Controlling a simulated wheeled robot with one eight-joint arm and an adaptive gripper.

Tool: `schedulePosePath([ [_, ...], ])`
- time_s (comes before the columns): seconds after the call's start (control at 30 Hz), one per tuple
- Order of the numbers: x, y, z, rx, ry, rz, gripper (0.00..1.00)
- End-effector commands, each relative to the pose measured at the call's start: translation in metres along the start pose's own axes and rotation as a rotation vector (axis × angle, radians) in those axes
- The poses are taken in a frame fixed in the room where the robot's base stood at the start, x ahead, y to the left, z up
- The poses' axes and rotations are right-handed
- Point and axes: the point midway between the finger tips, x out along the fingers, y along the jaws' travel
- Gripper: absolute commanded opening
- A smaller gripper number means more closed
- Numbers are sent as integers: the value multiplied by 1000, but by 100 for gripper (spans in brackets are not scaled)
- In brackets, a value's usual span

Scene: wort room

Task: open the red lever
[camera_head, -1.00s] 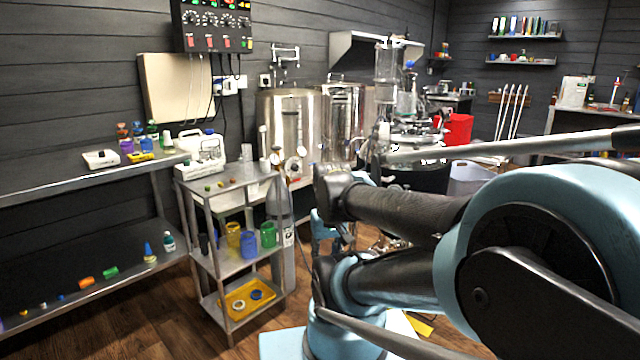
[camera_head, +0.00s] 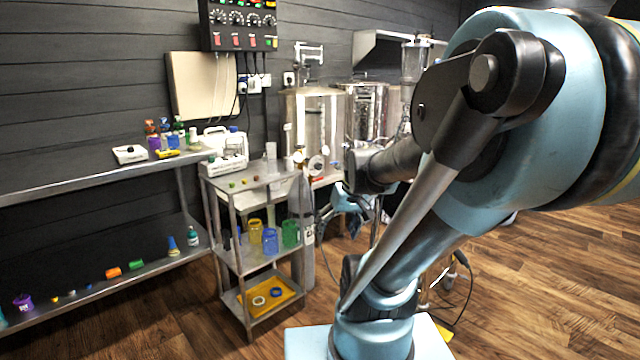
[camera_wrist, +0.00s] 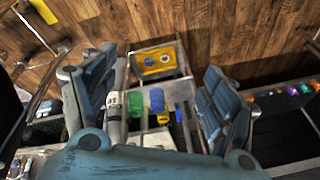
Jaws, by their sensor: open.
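I cannot make out a red lever for certain in either view. In the head view the steel tanks (camera_head: 316,118) with their pipes and fittings stand against the back wall, partly hidden by my arm. A control box (camera_head: 238,25) with dials and small red, green and yellow switches hangs on the wall above. My gripper (camera_wrist: 158,65) shows in the wrist view, its two padded fingers spread wide with nothing between them. Beyond the fingers are a steel cart's yellow tray (camera_wrist: 158,62), a green jar and a blue jar (camera_wrist: 157,100).
The steel cart (camera_head: 240,200) with jars stands left of my arm, with a grey gas cylinder (camera_head: 302,215) beside it. A long steel shelf unit (camera_head: 110,178) with small items runs along the left wall. Wooden floor (camera_head: 535,280) is open at the right.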

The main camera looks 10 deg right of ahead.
Motion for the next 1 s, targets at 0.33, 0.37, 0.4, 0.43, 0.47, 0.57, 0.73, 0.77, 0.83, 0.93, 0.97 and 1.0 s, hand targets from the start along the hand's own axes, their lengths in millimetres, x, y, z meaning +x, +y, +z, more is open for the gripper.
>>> schedulePosePath([
  [0.33,5,-6,-101,-102,131,-161,78],
  [0.37,6,-6,-110,-110,144,-173,78],
  [0.4,7,-5,-121,-122,162,-189,78],
  [0.43,8,-4,-129,-130,176,-200,78],
  [0.47,9,-3,-138,-138,190,-211,78],
  [0.57,14,1,-166,-165,240,-245,78],
  [0.73,23,12,-212,-208,331,-296,78],
  [0.77,24,14,-221,-216,348,-304,78],
  [0.83,29,20,-238,-233,387,-322,78],
  [0.93,36,30,-263,-256,446,-343,78],
  [0.97,39,34,-270,-263,464,-347,78],
  [1.0,42,38,-280,-272,489,-354,78],
])
